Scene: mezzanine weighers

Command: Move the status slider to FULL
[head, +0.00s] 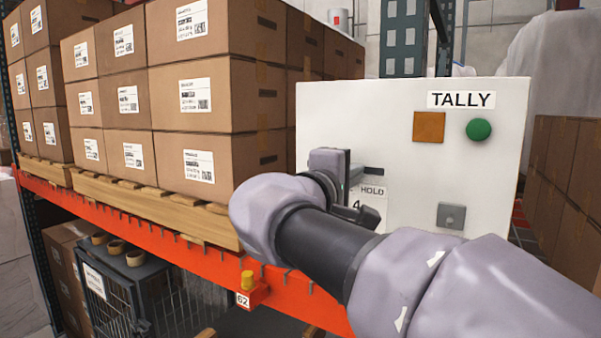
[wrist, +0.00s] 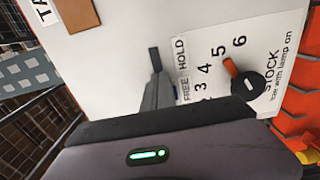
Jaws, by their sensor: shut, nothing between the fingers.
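The white TALLY panel (head: 345,115) stands right of the boxes. The status slider's dark slot (head: 374,170) shows on its face above a HOLD label (head: 373,190). In the wrist view a dark piece of the slot (wrist: 154,58) shows beside the HOLD label (wrist: 181,52) and a FREE label (wrist: 185,88). No FULL label is visible, and I cannot make out the slider's handle. My gripper (wrist: 158,88) is shut and empty, its fingertips at the slot beside FREE and HOLD. I cannot tell whether it touches. In the head view my arm hides the panel's lower left.
A black knob with an orange pointer (wrist: 247,85) sits beside numbers close to the gripper. The panel also has an orange-brown square (head: 429,127), a green button (head: 479,129) and a grey switch (head: 451,216). Stacked boxes (head: 190,95) and an orange beam (head: 130,212) are left.

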